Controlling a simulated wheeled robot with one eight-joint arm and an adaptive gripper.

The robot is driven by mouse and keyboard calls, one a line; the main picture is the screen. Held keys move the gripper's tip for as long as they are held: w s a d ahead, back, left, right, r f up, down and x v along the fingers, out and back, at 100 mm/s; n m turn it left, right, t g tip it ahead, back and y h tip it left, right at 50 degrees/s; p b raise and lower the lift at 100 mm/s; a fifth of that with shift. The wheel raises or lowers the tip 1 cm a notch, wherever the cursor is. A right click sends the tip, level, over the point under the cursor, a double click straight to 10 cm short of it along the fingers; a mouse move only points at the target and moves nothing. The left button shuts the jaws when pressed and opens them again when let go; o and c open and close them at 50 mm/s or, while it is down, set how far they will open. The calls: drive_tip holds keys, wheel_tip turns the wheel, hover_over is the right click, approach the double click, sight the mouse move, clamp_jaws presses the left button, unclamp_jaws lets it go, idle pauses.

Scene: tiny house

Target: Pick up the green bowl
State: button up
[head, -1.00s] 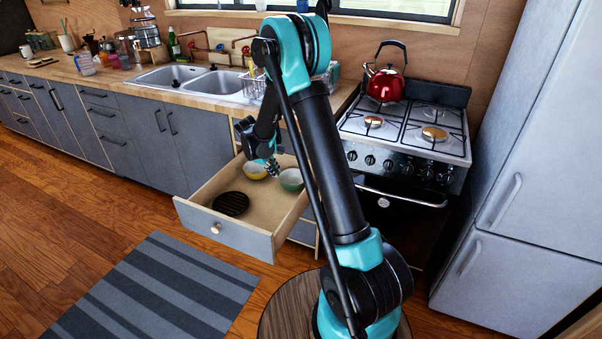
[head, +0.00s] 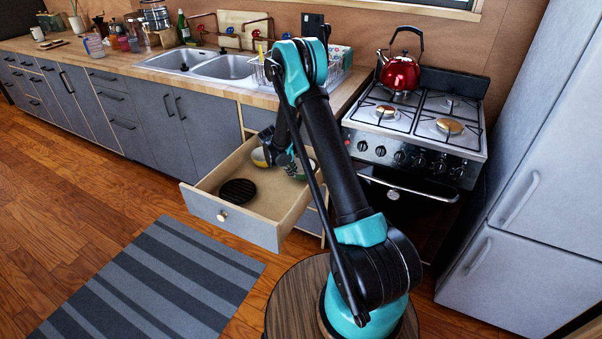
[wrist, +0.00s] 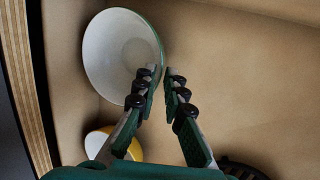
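The green bowl (wrist: 122,50), white inside with a green rim, lies in the open drawer (head: 262,228). It also shows in the head view (head: 304,166), partly hidden behind my arm. In the wrist view my gripper (wrist: 163,76) is at the bowl's right rim, with a narrow gap between its fingers. The left finger overlaps the bowl's inside and the right finger is just outside the rim. I cannot tell whether either finger touches it.
A yellow bowl (wrist: 98,142) is beside the green one, near the drawer wall. A round black trivet (head: 237,191) lies toward the drawer front. The stove (head: 415,140) stands right of the drawer. The drawer floor right of my fingers is mostly bare.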

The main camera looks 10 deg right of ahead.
drive_tip(key=shift+w+a+x, duration=0.1)
drive_tip(key=shift+x, duration=1.3)
drive_tip(key=shift+w+a+x, duration=0.1)
drive_tip(key=shift+x, duration=1.25)
drive_tip(key=shift+c, duration=0.6)
clamp_jaws()
